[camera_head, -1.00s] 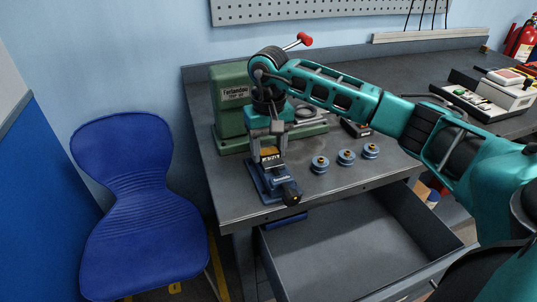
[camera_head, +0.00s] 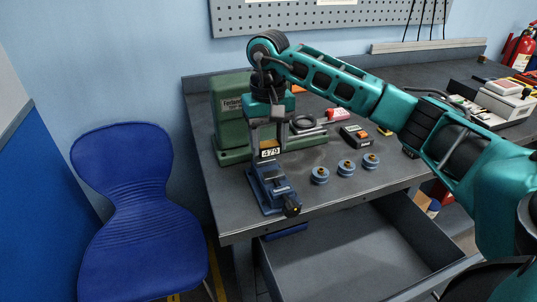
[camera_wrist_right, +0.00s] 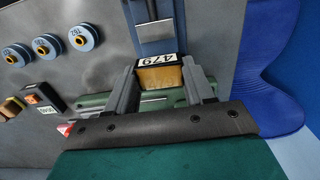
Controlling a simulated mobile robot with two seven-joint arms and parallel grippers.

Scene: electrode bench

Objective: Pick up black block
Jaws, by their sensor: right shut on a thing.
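My right gripper (camera_head: 266,140) points down over the blue vise (camera_head: 275,190) near the bench's left front corner. It is shut on a small block (camera_wrist_right: 160,78) with a tan or brass-coloured face and a white label reading 479; the labelled block (camera_head: 270,153) also shows in the head view. The fingers (camera_wrist_right: 158,85) clasp it from both sides. I cannot tell whether the block touches the vise. A black block-like item (camera_head: 355,135) with an orange-and-white marking lies apart on the bench; it also shows in the right wrist view (camera_wrist_right: 45,97). My left gripper is out of view.
A green machine (camera_head: 230,118) stands just behind the gripper. Several blue round pieces, such as this one (camera_head: 346,168), sit right of the vise. An open grey drawer (camera_head: 350,250) juts out below the bench. A blue chair (camera_head: 130,210) stands at left.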

